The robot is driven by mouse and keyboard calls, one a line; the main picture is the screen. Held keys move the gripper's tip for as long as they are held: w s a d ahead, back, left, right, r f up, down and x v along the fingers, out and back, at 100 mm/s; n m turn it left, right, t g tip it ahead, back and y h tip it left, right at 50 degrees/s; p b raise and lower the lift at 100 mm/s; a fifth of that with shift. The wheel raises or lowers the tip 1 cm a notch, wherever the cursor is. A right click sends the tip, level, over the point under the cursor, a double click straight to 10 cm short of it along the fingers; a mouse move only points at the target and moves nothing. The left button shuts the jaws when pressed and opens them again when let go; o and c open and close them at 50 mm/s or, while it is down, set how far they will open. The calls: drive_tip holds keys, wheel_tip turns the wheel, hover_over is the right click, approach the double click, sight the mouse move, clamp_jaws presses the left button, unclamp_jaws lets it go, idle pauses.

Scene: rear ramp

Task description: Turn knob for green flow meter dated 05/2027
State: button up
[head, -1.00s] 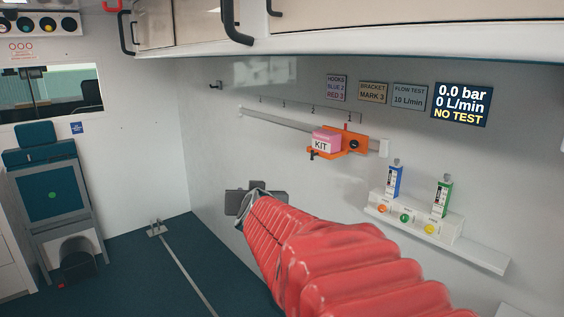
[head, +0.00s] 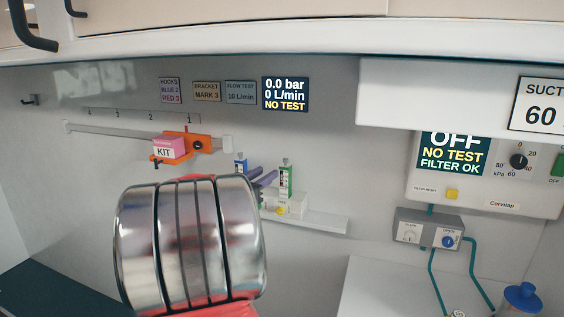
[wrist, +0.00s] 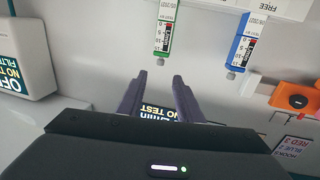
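The green flow meter (head: 286,181) stands upright on a white block on the wall shelf; it also shows in the wrist view (wrist: 167,30), with a date label too small to read surely. A yellow knob (head: 281,210) sits below it. The blue flow meter (head: 240,164) stands to its left and also shows in the wrist view (wrist: 240,42). My gripper (wrist: 159,76) is open and empty, its fingers apart just short of the green meter's end in the wrist view. In the head view my arm hides the block's left part and its other knobs.
The wall screen (head: 285,94) reads 0.0 bar, 0 L/min, NO TEST. An orange bracket (head: 199,145) with a pink KIT box (head: 168,149) is on the rail to the left. A suction unit (head: 490,180) juts out at right. The shelf's right end (head: 325,221) is clear.

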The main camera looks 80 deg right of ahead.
sight(284, 161)
drive_tip(key=x, duration=1.3)
drive_tip(key=shift+s+d, duration=0.1)
drive_tip(key=shift+d, duration=0.25)
drive_tip(key=shift+c, duration=0.4)
clamp_jaws()
